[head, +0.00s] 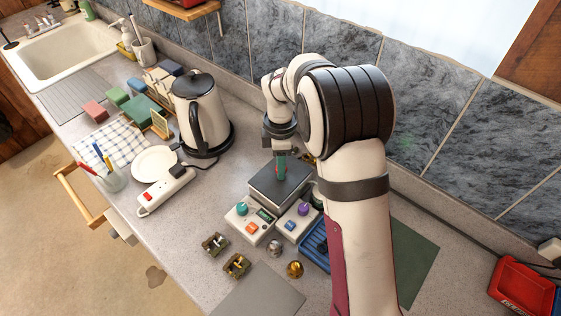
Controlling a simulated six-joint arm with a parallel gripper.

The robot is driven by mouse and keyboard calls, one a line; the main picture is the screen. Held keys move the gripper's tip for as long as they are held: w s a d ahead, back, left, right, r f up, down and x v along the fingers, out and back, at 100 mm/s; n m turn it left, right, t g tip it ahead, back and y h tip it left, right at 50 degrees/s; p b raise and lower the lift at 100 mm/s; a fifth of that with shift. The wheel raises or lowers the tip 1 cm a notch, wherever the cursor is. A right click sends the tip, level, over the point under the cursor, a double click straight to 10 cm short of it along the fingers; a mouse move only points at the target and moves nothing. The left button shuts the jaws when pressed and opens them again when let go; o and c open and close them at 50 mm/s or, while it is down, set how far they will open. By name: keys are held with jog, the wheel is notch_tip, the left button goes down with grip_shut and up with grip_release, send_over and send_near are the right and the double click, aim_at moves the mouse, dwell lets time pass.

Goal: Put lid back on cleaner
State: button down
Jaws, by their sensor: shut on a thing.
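My gripper (281,154) points down over the counter beyond my forearm. It is shut on a slim green thing (281,170) with a small red mark. The green thing is over a dark grey flat-topped block (268,188); I cannot tell whether it touches the top. A dark rounded thing (318,198) beside the block is mostly hidden by my arm. I cannot make out for certain which thing is the cleaner or its lid.
Two button boxes (245,222) stand in front of the block. Two small brass-coloured pieces and two round knobs lie nearer. A kettle (201,110), a power strip (166,192) and a plate (154,162) are on the left. A blue tray (314,250) is partly behind my arm.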

jog(key=shift+f, duration=0.3)
jog(key=c, duration=0.8)
grip_release()
jog(key=shift+c, duration=0.2)
jog(key=shift+r, duration=0.1)
notch_tip(320, 180, up, 11)
